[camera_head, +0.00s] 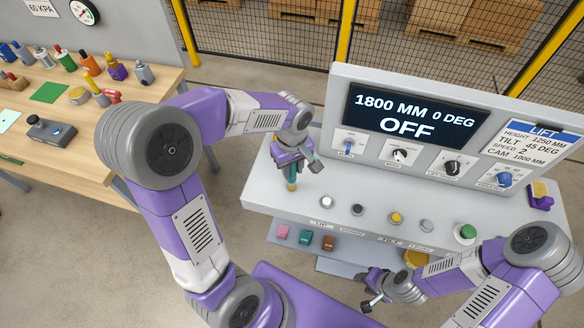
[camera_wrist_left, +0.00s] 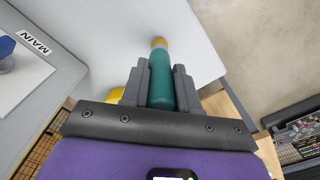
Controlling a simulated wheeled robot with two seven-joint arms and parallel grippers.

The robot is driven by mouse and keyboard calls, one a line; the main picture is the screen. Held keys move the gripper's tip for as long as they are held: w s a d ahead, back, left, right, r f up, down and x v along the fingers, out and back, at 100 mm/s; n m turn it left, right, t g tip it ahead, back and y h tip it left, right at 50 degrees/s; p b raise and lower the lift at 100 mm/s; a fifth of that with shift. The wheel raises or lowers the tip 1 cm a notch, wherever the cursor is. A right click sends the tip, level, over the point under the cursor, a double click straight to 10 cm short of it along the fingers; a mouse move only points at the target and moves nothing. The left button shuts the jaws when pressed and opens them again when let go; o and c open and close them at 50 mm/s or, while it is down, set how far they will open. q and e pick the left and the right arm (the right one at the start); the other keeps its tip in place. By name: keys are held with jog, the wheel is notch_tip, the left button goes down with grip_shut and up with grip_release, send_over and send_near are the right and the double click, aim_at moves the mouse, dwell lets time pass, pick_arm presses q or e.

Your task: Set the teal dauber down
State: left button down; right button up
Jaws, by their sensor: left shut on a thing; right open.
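The teal dauber (camera_head: 291,184) is between the fingers of my left gripper (camera_head: 293,166), over the left end of the console's grey ledge (camera_head: 262,193). In the left wrist view the teal dauber (camera_wrist_left: 160,82) is clasped between both dark fingers, its tan tip (camera_wrist_left: 159,43) pointing away over the pale surface. I cannot tell whether the tip touches the ledge. A yellow thing (camera_wrist_left: 116,96) is partly hidden behind the left finger in that view. My right gripper (camera_head: 370,289) is open and empty, low in front of the console.
Several knobs and buttons, such as a yellow one (camera_head: 396,218), line the ledge right of the dauber. Pink (camera_head: 282,232), teal and brown blocks sit on the shelf below. A purple-and-yellow thing (camera_head: 541,198) is at the right end. A wooden bench (camera_head: 75,150) with bottles stands left.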

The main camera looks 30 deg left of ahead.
pick_arm(q)
jog(key=shift+f, duration=0.2)
jog(key=shift+f, duration=0.15)
jog(key=c, duration=0.8)
grip_release()
jog(key=shift+c, duration=0.2)
jog(key=shift+w+r, duration=0.1)
jog(key=shift+r, duration=0.35)
notch_tip(320, 180, up, 12)
jog(key=shift+f+p, duration=0.2)
jog(key=shift+p, duration=0.95)
